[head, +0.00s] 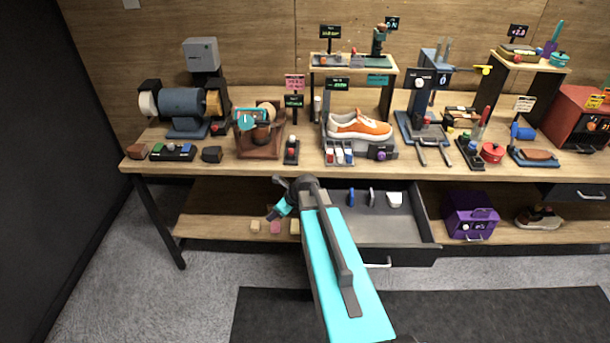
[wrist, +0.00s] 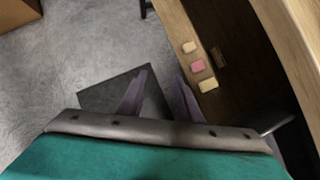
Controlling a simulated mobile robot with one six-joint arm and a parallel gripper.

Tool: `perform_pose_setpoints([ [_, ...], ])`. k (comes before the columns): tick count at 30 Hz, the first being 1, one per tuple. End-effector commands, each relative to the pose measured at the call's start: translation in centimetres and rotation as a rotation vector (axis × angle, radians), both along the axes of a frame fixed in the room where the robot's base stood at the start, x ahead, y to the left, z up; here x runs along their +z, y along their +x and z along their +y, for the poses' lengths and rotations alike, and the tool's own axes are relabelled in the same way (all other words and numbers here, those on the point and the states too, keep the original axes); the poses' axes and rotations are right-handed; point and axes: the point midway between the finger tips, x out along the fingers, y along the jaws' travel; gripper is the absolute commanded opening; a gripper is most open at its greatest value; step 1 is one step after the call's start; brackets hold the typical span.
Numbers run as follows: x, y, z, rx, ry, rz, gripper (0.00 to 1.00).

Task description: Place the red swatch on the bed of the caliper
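The red swatch, a small pinkish-red block (wrist: 197,66), lies on the lower wooden shelf between two beige ones; it also shows in the head view (head: 275,227). My gripper (wrist: 160,88) has two purple fingers spread apart with nothing between them. In the head view my gripper (head: 273,213) is in front of the lower shelf, close to the swatches but not touching the red one. The caliper is hard to identify; a small dark-green gauge with a flat base (head: 378,61) stands on the raised wooden shelf below a lit display.
Beige swatches (head: 255,226) (head: 295,227) flank the red one. An open grey drawer (head: 400,228) juts out to the right of my arm. The workbench top (head: 225,165) above is crowded with machines, a sneaker (head: 359,126) and tools. The floor at left is clear.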

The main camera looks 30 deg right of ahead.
Motion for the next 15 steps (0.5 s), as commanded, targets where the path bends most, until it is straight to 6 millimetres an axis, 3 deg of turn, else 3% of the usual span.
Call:
perform_pose_setpoints([
  [1,-2.4,-1.0,2.5,0.064,-0.013,0.027,0.31],
  [6,-8.7,-5.0,9.2,0.303,-0.068,0.108,0.31],
  [11,-13.9,-9.8,14.5,0.559,-0.123,0.173,0.31],
  [15,-18.0,-14.9,18.2,0.814,-0.170,0.223,0.31],
])
